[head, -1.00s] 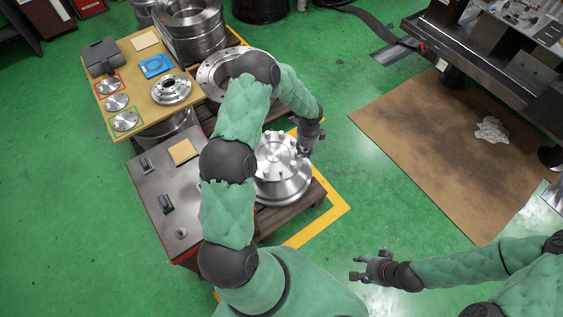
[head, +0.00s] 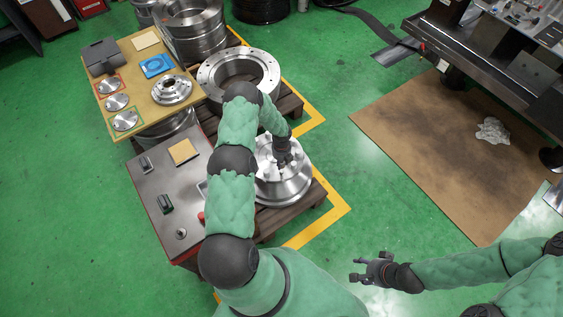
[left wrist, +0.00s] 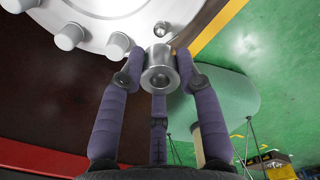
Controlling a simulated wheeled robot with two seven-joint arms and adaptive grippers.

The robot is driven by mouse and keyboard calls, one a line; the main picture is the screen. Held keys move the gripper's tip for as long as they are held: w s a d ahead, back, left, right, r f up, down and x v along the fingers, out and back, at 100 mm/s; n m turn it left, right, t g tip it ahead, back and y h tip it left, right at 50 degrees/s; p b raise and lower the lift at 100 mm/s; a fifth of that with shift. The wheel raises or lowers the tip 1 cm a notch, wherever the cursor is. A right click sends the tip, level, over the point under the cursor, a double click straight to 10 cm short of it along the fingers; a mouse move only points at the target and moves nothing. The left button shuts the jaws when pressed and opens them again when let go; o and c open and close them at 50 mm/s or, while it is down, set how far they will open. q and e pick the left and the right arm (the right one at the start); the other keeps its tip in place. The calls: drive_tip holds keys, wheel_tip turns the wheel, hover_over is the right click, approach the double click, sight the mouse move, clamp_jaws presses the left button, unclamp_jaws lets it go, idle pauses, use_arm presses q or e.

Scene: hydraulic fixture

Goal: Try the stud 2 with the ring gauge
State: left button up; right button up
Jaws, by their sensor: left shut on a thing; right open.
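The round silver fixture (head: 287,190) stands on a wooden pallet, partly covered by my left arm in the head view. Its flange fills the top of the left wrist view, with several blunt studs (left wrist: 117,45) along its edge. Which one is stud 2 I cannot tell. My left gripper (head: 284,158) is over the fixture. In the left wrist view its three dark fingers are shut on a short silver cylinder with a dark round centre, apparently the ring gauge (left wrist: 159,72). It is close to the flange edge; contact is unclear. My right gripper (head: 360,268) is open and empty, over the floor.
A large ring (head: 210,72) lies behind the fixture.

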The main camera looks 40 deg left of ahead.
sight(282, 172)
use_arm(q)
drive_tip(key=shift+b, duration=0.3)
drive_tip(key=shift+f+b, duration=2.05)
drive_tip(key=shift+f, duration=0.35)
drive_tip(key=shift+f, duration=1.1)
drive_tip(key=o, duration=1.2)
drive_tip(key=shift+r, duration=0.1)
